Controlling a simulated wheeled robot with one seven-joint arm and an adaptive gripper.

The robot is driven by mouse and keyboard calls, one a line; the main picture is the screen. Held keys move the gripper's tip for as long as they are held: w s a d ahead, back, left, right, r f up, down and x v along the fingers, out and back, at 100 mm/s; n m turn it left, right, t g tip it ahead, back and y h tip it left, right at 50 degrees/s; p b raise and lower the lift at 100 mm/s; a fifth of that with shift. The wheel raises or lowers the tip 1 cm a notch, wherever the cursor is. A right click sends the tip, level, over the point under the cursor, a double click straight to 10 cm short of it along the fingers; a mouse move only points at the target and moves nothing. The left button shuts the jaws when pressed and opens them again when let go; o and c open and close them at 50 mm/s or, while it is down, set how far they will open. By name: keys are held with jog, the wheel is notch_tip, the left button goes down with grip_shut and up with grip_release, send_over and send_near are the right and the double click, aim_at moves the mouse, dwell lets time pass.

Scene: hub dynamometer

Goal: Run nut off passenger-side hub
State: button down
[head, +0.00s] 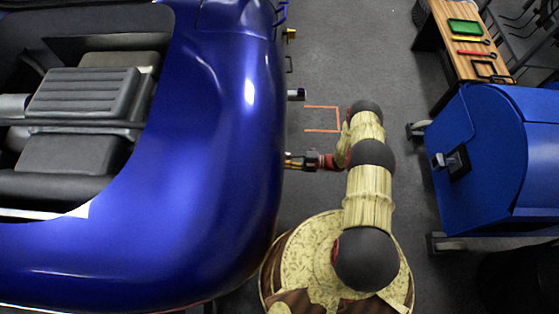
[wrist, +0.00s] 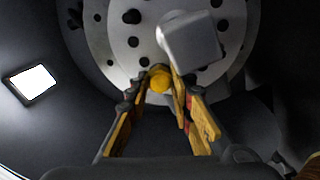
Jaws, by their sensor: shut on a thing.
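The hub (wrist: 118,50) is a pale metal disc with dark holes, seen face-on at the top of the wrist view. A round golden nut (wrist: 159,78) sits at its lower edge, between my fingertips. My gripper (wrist: 158,92) is shut on the nut, its yellow-lined fingers reaching up from below. In the head view my gripper (head: 299,161) is at the blue car's right side, and the car's body hides the hub and nut there. Whether the nut is still on a stud I cannot tell.
A grey square block (wrist: 190,42) stands out in front of the hub, close above my right finger. The blue car (head: 225,170) fills the left. A blue cabinet (head: 480,150) and wooden bench (head: 445,35) stand right. Open floor has an orange marking (head: 322,131).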

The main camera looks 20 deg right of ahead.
jog(key=n, duration=0.7)
dwell(0.3)
jog(key=c, duration=1.7)
grip_release()
jog(key=shift+s, duration=0.1)
jog(key=shift+c, duration=0.2)
jog(key=d+m, duration=0.1)
jog(key=m, duration=0.2)
jog(key=d+m, duration=0.1)
jog(key=m, duration=0.3)
jog(key=d+m, duration=0.1)
jog(key=m, duration=0.3)
jog(key=shift+s+r, duration=0.1)
jog(key=shift+s, duration=0.25)
jog(key=shift+s+d, duration=0.15)
